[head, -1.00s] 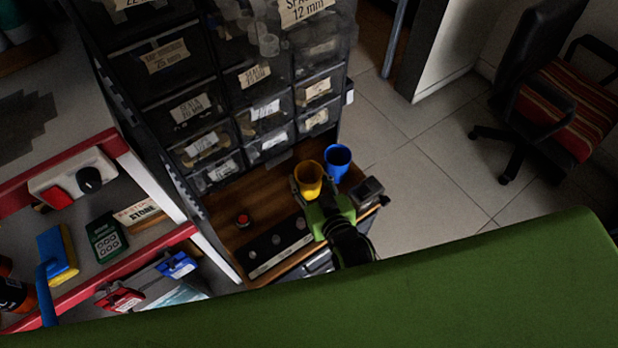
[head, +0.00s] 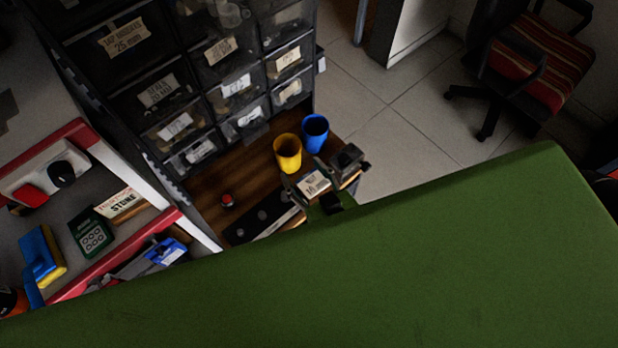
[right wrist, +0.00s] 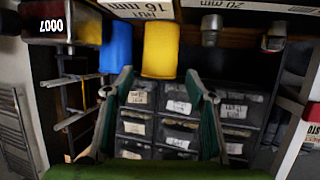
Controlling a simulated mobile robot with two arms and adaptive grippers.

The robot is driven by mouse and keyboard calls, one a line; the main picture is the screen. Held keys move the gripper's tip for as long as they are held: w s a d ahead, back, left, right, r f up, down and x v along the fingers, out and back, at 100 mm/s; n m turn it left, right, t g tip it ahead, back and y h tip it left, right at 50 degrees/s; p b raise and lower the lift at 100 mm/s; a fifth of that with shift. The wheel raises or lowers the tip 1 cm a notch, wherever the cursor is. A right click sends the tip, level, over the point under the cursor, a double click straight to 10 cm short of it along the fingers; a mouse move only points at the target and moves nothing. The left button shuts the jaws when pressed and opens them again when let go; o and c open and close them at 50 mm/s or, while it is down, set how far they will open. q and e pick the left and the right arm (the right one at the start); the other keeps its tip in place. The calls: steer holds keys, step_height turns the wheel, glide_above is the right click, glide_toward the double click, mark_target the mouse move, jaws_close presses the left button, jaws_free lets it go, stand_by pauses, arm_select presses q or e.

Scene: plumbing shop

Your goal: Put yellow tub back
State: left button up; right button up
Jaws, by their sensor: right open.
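The yellow tub (head: 287,154) stands upright on the wooden top in front of the drawer cabinet, close beside the blue tub (head: 315,132). My right gripper (head: 308,176) is open and empty, on the near side of the yellow tub and apart from it. In the right wrist view, the open fingers (right wrist: 158,84) have nothing between them. The yellow tub (right wrist: 160,50) and the blue tub (right wrist: 115,47) appear beyond the fingertips, in an upside-down picture. My left gripper is not in view.
A dark device (head: 347,158) with a number display stands right of the tubs. A white 16 mm label (head: 313,184) is at the front. A large green surface (head: 400,250) fills the foreground.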

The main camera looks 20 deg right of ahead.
steer(key=shift+v, duration=1.35)
stand_by(0.3)
